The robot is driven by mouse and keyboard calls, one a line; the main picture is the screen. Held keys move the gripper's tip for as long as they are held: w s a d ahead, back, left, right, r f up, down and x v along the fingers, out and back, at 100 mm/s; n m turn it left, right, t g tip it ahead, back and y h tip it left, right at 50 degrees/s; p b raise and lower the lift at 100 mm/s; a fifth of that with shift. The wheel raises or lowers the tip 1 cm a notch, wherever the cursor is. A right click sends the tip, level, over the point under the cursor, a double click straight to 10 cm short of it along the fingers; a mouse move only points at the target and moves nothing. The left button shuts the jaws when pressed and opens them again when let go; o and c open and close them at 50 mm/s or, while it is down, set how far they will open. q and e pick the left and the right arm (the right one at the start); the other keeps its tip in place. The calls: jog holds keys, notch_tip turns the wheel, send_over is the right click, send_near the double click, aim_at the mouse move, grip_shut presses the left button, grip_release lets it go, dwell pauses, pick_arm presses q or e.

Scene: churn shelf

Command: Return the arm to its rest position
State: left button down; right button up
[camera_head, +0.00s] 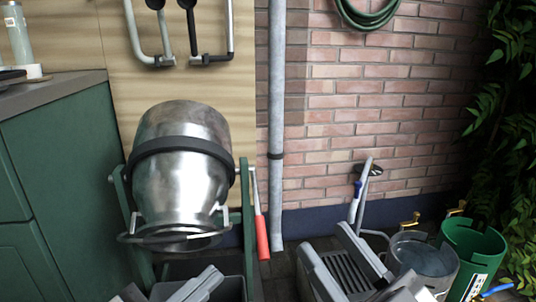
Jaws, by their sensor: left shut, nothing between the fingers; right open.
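My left gripper (195,287) shows as light grey parts at the bottom edge, below the metal churn. Its fingers are together with nothing between them. My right gripper (405,289) shows low at the bottom edge, right of the slatted grey crate-like thing, cut off by the frame. It is open, and I see nothing held in it. The shiny metal churn (180,165) hangs tilted, mouth down, in a green stand (247,215).
A green cabinet (65,190) stands at the left. A grey bucket (424,262) and a green bucket (475,250) stand at the right, near foliage (508,140). A red-handled tool (262,237) hangs beside the stand.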

pick_arm(q)
notch_tip(320, 180, up, 10)
jog(key=w+a+n+y+p, duration=0.15)
jog(key=n+y+p, duration=0.5)
jog(key=p, duration=1.25)
pick_arm(e)
notch_tip(320, 180, up, 3)
jog(key=w+d+m+g+h, duration=0.2)
jog(key=d+m+g+h, duration=0.1)
jog(key=h, duration=0.3)
pick_arm(q)
jog(key=s+a+f+n+g+y+p, duration=0.2)
jog(key=s+p, duration=0.5)
jog(key=p, duration=0.9)
jog(key=a+g+y, duration=0.1)
jog(key=a+g, duration=0.1)
jog(key=shift+n+g+p, duration=0.3)
jog(key=shift+n+g, duration=0.05)
jog(key=shift+g, duration=0.05)
pick_arm(e)
jog(key=s+d+f+m+g+h, duration=0.1)
jog(key=s+d+m+g+h, duration=0.1)
jog(key=s+d+g+h, duration=0.1)
jog(key=s+g+h, duration=0.1)
jog(key=s+g, duration=0.1)
jog(key=s, duration=0.1)
jog(key=shift+s+d+f, duration=0.2)
jog(key=shift+s+f, duration=0.05)
jog(key=shift+f, duration=0.05)
